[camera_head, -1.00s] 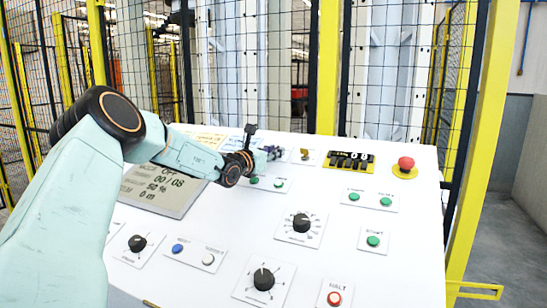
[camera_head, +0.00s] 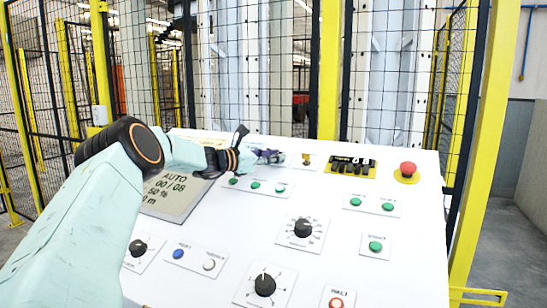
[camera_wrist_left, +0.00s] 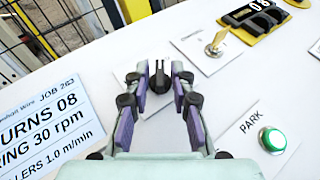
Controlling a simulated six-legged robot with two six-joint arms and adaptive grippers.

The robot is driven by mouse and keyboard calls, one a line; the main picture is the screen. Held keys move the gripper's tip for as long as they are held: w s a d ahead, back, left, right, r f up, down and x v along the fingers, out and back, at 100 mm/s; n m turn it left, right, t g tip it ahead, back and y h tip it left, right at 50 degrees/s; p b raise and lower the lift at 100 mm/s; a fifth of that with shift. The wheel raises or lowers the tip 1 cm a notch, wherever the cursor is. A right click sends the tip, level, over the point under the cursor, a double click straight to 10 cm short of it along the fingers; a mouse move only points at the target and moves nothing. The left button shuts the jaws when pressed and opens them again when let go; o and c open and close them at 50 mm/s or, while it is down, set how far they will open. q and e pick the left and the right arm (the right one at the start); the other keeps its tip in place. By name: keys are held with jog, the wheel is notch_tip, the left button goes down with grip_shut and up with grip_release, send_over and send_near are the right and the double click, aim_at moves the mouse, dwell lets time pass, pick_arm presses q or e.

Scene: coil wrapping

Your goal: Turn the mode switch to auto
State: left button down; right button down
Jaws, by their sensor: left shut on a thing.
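The mode switch, a black knob (camera_wrist_left: 159,78), sits on a white plate on the sloped panel. In the wrist view my left gripper (camera_wrist_left: 161,82) has its purple-padded fingers on both sides of the knob, shut on it. In the head view my left gripper (camera_head: 270,157) is at the panel's upper part and hides the knob. The display screen (camera_head: 180,193), partly covered by my arm, reads AUTO and 00/08. My right gripper is not in view.
A brass key switch (camera_wrist_left: 215,43) and a yellow counter (camera_head: 351,167) lie right of the gripper. A green PARK button (camera_wrist_left: 272,139) is near it. A red mushroom button (camera_head: 407,170) is farther right. Mesh fencing stands behind the panel (camera_head: 400,250).

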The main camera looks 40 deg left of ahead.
pick_arm(q)
jog(key=shift+w+a+r+m+g+h, duration=0.15)
jog(key=shift+m+g+h, duration=0.15)
jog(key=shift+m+h, duration=0.4)
jog(key=shift+s+r+m+g+h, duration=0.15)
jog(key=shift+m+g+h, duration=0.15)
jog(key=shift+m+h, duration=0.35)
jog(key=c, duration=1.4)
grip_release()
jog(key=shift+c, duration=0.2)
jog(key=shift+s+a, duration=0.3)
jog(key=shift+s, duration=0.15)
jog(key=v, duration=1)
jog(key=shift+s+d+r, duration=0.1)
jog(key=shift+s+r, duration=0.1)
jog(key=shift+s, duration=0.2)
jog(key=shift+s, duration=0.15)
jog(key=shift+f, duration=0.1)
